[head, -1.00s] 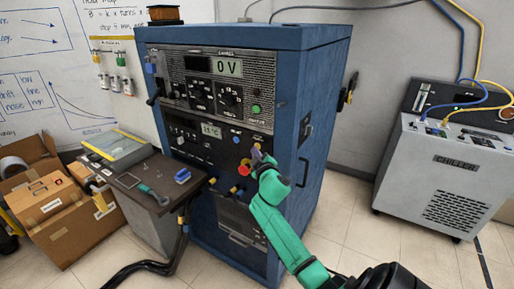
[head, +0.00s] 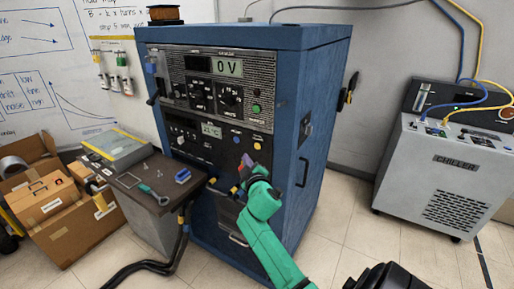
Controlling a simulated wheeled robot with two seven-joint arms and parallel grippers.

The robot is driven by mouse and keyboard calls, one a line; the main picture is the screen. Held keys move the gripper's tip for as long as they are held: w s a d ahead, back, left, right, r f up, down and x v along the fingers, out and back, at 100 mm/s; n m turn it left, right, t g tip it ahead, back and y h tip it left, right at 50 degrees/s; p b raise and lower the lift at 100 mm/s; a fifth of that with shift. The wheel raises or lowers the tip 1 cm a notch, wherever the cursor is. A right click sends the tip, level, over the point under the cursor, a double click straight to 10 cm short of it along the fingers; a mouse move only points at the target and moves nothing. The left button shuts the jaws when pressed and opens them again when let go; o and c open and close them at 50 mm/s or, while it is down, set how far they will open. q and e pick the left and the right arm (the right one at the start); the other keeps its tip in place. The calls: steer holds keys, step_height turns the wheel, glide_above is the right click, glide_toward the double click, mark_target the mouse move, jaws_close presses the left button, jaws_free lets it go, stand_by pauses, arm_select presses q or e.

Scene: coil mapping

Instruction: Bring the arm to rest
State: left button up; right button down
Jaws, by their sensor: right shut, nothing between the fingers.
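My right arm, green, comes in from the bottom right. My right gripper (head: 247,177) is shut and empty in front of the lower panel of the blue cabinet (head: 318,135). I cannot tell whether its tips touch the panel or the plugs. The cabinet's upper display (head: 227,67) reads 0 V. Red and yellow plugs (head: 234,189) show beside the gripper, partly hidden by it. My left gripper is not in view.
A small dark table (head: 150,200) with tools stands left of the cabinet. Cardboard boxes (head: 65,225) sit on the floor at the far left. A grey chiller (head: 440,165) stands at the right. Black cables (head: 145,266) lie on the floor. Floor between cabinet and chiller is open.

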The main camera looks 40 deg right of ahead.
stand_by(0.5)
steer(key=s+a+f+g+y, duration=0.2)
steer(key=s+a+f, duration=0.15)
steer(key=f, duration=0.85)
steer(key=s+a+f+g+y, duration=0.2)
steer(key=s+a+f+g, duration=0.15)
steer(key=f, duration=0.95)
steer(key=s+a+f+g+y, duration=0.1)
steer(key=s+a+f+y, duration=0.2)
steer(key=f, duration=0.9)
steer(key=s+a+f+g, duration=0.2)
steer(key=s+f, duration=0.4)
steer(key=s, duration=0.5)
steer(key=s+a+f+m+g, duration=0.1)
steer(key=s+f, duration=0.5)
steer(key=s, duration=0.6)
steer(key=s+a+f+g+y, duration=0.1)
steer(key=s+a+f+g, duration=0.2)
steer(key=s, duration=0.9)
step_height(320, 180, down, 3)
steer(key=shift+a+f+m+g, duration=0.2)
steer(key=shift+a+m+g, duration=0.2)
steer(key=shift+g, duration=0.45)
steer(key=shift+w, duration=0.1)
